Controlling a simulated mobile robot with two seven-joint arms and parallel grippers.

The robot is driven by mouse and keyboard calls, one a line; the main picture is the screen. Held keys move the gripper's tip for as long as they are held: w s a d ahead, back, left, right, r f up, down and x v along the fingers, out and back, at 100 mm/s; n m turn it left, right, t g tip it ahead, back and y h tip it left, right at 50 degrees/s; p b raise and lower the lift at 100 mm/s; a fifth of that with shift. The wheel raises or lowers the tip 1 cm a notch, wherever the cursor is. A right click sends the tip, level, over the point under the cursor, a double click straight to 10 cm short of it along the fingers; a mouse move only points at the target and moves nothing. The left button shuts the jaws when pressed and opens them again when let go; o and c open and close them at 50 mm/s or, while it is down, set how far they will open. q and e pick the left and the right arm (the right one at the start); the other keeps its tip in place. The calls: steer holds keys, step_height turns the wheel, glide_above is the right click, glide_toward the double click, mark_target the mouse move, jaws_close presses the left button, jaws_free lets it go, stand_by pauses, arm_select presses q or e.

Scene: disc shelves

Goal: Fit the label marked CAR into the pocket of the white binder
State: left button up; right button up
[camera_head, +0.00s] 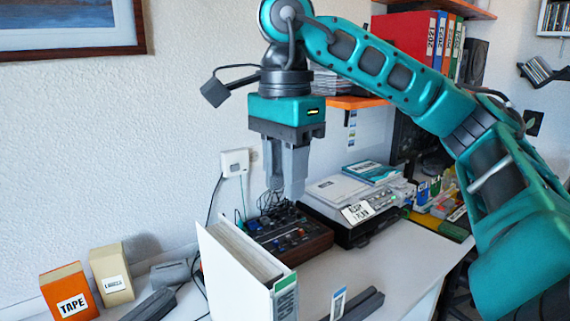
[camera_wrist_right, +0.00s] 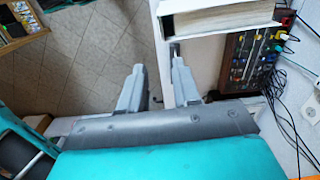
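The white binder (camera_head: 225,275) stands upright on the white desk, its spine facing the lower right. A green-edged patch with unclear lettering (camera_head: 285,297) is on the spine, cut by the frame's bottom edge. The binder also shows at the top of the right wrist view (camera_wrist_right: 185,28). A small white card with a blue edge (camera_head: 338,303) is right of the binder; its lettering is unreadable, so I cannot tell whether it is the CAR label. My right gripper (camera_head: 284,192) points down, open and empty, above and behind the binder. I cannot make out my left gripper.
A knobbed mixer (camera_head: 290,235) and a printer (camera_head: 345,212) stand behind the binder. An orange TAPE box (camera_head: 68,292) and a tan box (camera_head: 111,275) are left. A dark grey bar (camera_head: 362,305) lies beside the card. The desk right of it is clear.

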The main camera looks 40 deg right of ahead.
steer(key=shift+r, duration=0.45)
stand_by(0.4)
